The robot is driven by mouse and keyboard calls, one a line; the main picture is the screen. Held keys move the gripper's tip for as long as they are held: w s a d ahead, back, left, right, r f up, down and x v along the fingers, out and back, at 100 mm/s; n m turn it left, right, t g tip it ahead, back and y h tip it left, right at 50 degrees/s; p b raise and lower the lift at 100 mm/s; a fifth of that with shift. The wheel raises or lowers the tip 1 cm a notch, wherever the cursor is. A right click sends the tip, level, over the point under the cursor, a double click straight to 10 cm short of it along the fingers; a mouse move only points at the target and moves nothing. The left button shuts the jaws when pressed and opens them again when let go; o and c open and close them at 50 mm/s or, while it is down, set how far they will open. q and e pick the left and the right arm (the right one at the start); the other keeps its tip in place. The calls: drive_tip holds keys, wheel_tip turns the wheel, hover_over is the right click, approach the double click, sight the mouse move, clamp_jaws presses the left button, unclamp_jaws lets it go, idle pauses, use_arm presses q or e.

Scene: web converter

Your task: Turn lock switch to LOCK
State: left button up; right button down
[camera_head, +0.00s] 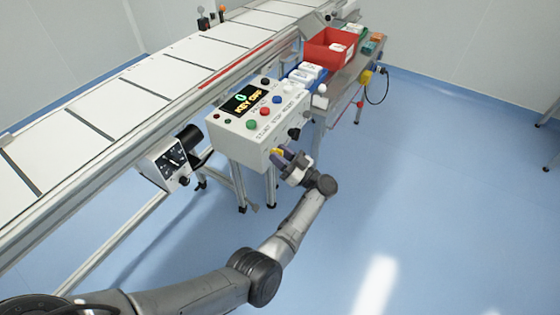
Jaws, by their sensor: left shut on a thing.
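The white control box (239,140) stands beside the conveyor, with a display (246,101) that reads "KEY OFF" and several coloured buttons on its sloping top. My left gripper (281,153) is at the lower right of the box's front face, shut on a small yellow part (278,151). The fingers hide most of that part, so I cannot tell for sure that it is the lock switch or which way it points. A black knob (294,133) sits on the box just above the gripper. My right gripper is not in view.
The conveyor (150,85) runs diagonally behind the box. A smaller white unit with a dial (171,160) hangs at its side. A side table holds a red bin (328,52) and white and blue packs (306,74). The blue floor (430,180) to the right is clear.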

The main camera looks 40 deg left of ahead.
use_arm(q)
drive_tip(key=n+g+b, duration=0.1)
drive_tip(key=n+b, duration=0.1)
drive_tip(key=n, duration=0.1)
drive_tip(key=n+g+h+b, duration=0.1)
drive_tip(key=n+g+b, duration=0.1)
drive_tip(key=n, duration=0.1)
drive_tip(key=n+g+h+b, duration=0.1)
drive_tip(key=n+b, duration=0.1)
drive_tip(key=n, duration=0.1)
drive_tip(key=shift+f+g, duration=0.3)
drive_tip(key=shift+r+n+g+h+b, duration=0.15)
drive_tip(key=shift+n+g+h+b, duration=0.4)
drive_tip(key=shift+n+b, duration=1.15)
drive_tip(key=shift+n+g, duration=0.25)
drive_tip(key=shift+n, duration=0.35)
drive_tip(key=shift+r, duration=0.1)
drive_tip(key=o, duration=0.9)
